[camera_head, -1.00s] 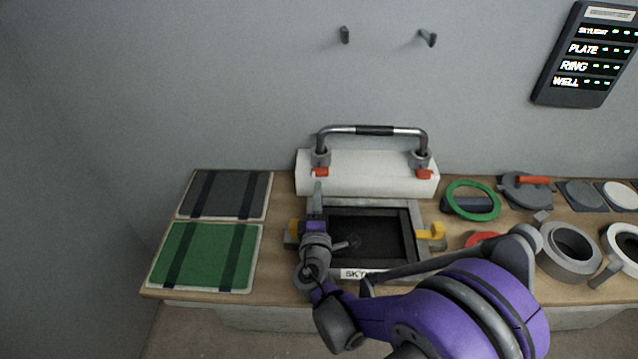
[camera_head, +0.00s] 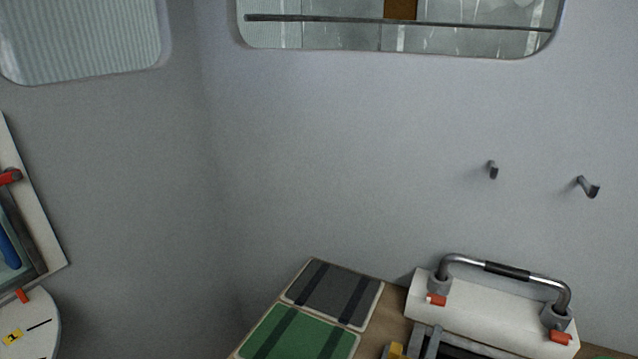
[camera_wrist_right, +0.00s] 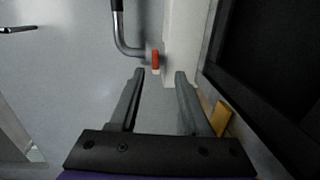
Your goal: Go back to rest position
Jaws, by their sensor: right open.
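My right gripper (camera_wrist_right: 160,80) is open and empty in the right wrist view, its two fingers apart. Its fingers lie near the white block with the bent metal handle (camera_wrist_right: 128,40) and a red latch (camera_wrist_right: 155,58). A dark framed panel (camera_wrist_right: 270,80) lies to the right of the fingers in the wrist view. My left gripper is not in view.
A dark grey pad (camera_head: 333,292) and a green pad (camera_head: 300,335) lie on the bench's left end. Two hooks (camera_head: 492,169) stick out of the wall. A yellow clamp (camera_wrist_right: 221,118) is close to the right finger. A white-framed panel (camera_head: 40,225) hangs at far left.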

